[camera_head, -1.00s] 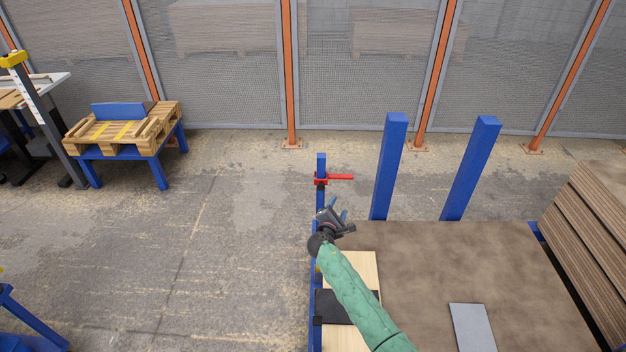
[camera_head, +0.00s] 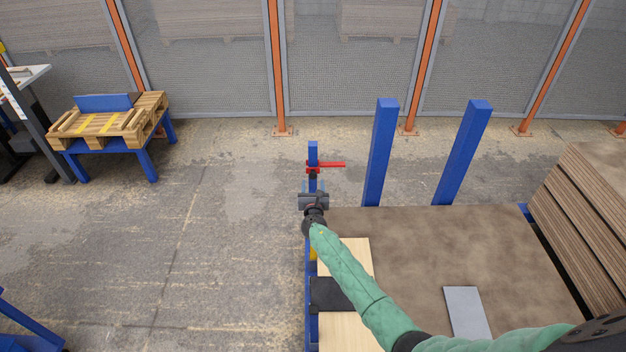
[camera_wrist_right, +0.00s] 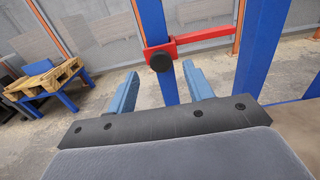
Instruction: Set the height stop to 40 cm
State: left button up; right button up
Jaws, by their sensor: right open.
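The height stop is a red slider with a red arm (camera_head: 330,164) and a dark round knob, mounted near the top of a thin blue post (camera_head: 313,150). In the right wrist view the red stop (camera_wrist_right: 195,42) shows its black knob (camera_wrist_right: 161,61) facing the camera. My right gripper (camera_head: 314,187) is open and empty just below the stop in the head view. In the right wrist view its two blue-grey fingers (camera_wrist_right: 162,90) point toward the post, with the knob a little above and between them, apart from both. No height scale can be read. My left gripper is not in view.
Two thick blue posts (camera_head: 380,150) stand right of the stop, behind a brown board surface (camera_head: 440,245). A grey plate (camera_head: 466,312) lies on it. Stacked boards (camera_head: 580,230) are at the right. A pallet on a blue stand (camera_head: 115,125) is at the left. The floor between is clear.

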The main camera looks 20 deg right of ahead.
aim_at(313, 177)
jog(key=shift+x, duration=1.85)
jog(key=shift+f, duration=0.1)
grip_shut()
